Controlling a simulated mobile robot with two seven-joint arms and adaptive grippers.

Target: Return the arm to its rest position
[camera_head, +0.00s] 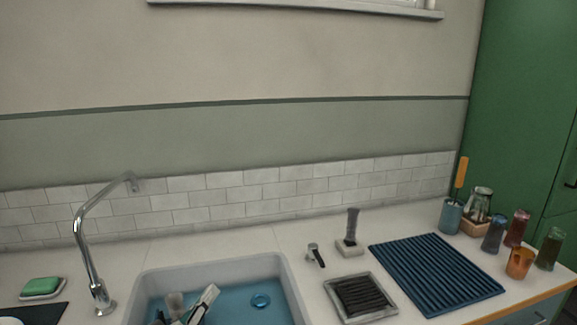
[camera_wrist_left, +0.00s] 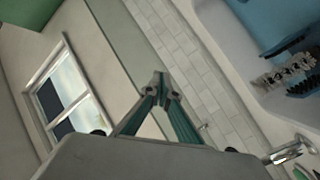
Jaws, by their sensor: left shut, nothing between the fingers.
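My left gripper (camera_head: 208,292) shows at the bottom of the head view, in front of or over the sink; only its front part is in frame. In the left wrist view its teal fingers (camera_wrist_left: 160,88) meet at the tips, with nothing between them, and point towards the tiled wall. The gripper is shut and empty. My right gripper is in neither view.
The sink (camera_head: 275,262) has a blue basin; dark bristled pieces (camera_wrist_left: 285,68) show there in the wrist view. A chrome tap (camera_head: 85,255) stands left. Right are a framed black tray (camera_head: 334,284), upright brush (camera_head: 352,225), blue ribbed mat (camera_head: 435,272) and several cups (camera_head: 518,262).

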